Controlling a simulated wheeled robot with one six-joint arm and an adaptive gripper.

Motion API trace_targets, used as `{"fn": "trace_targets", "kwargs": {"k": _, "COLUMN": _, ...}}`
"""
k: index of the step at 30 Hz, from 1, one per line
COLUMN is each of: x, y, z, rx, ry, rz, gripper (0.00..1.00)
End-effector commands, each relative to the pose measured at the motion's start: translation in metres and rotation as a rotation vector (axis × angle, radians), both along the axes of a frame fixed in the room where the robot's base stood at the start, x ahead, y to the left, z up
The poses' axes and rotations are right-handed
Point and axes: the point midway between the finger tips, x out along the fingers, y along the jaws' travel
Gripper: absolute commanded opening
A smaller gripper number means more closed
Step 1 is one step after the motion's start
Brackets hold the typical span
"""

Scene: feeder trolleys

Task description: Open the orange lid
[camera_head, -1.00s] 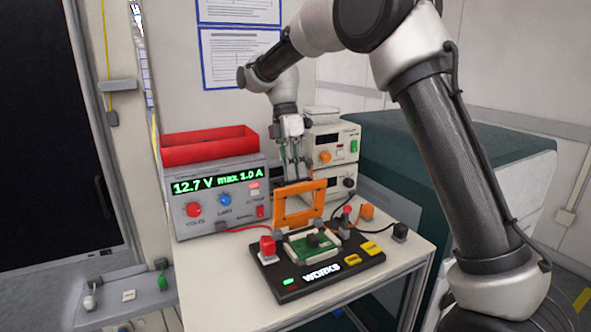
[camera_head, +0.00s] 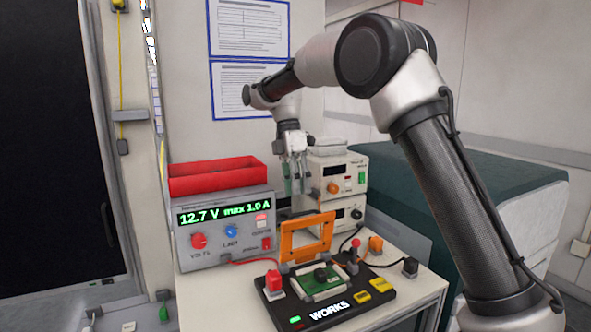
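The orange lid (camera_head: 285,247) is a rectangular frame standing upright at the back of a black test fixture (camera_head: 376,302). A green circuit board (camera_head: 305,285) lies uncovered in the fixture in front of the lid. My gripper (camera_head: 294,190) points down above and behind the lid, near the power supplies. Its fingers appear clear of the lid's top edge. They are small in the picture and I cannot tell how far apart they are or whether anything is between them.
A power supply (camera_head: 185,235) reading 12.7 V stands at left with a red bin (camera_head: 215,178) on it. Cream instruments (camera_head: 355,172) are stacked behind my gripper. Red and black leads run to the fixture. The white table (camera_head: 428,283) has some free room at its right.

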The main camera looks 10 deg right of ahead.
Motion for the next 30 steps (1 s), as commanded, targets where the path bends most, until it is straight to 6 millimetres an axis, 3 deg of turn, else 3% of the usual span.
{"fn": "trace_targets", "kwargs": {"k": 6, "x": 0.015, "y": 0.005, "z": 0.041, "rx": 0.0, "ry": -0.001, "rz": -0.001, "gripper": 0.31}}
{"fn": "trace_targets", "kwargs": {"k": 12, "x": 0.019, "y": 0.006, "z": 0.058, "rx": -0.001, "ry": 0.002, "rz": -0.001, "gripper": 0.31}}
{"fn": "trace_targets", "kwargs": {"k": 23, "x": 0.019, "y": 0.006, "z": 0.06, "rx": -0.007, "ry": 0.001, "rz": -0.016, "gripper": 0.31}}
{"fn": "trace_targets", "kwargs": {"k": 28, "x": 0.03, "y": 0.011, "z": 0.055, "rx": -0.033, "ry": -0.064, "rz": -0.17, "gripper": 0.31}}
{"fn": "trace_targets", "kwargs": {"k": 30, "x": 0.035, "y": 0.013, "z": 0.04, "rx": -0.058, "ry": -0.093, "rz": -0.28, "gripper": 0.31}}
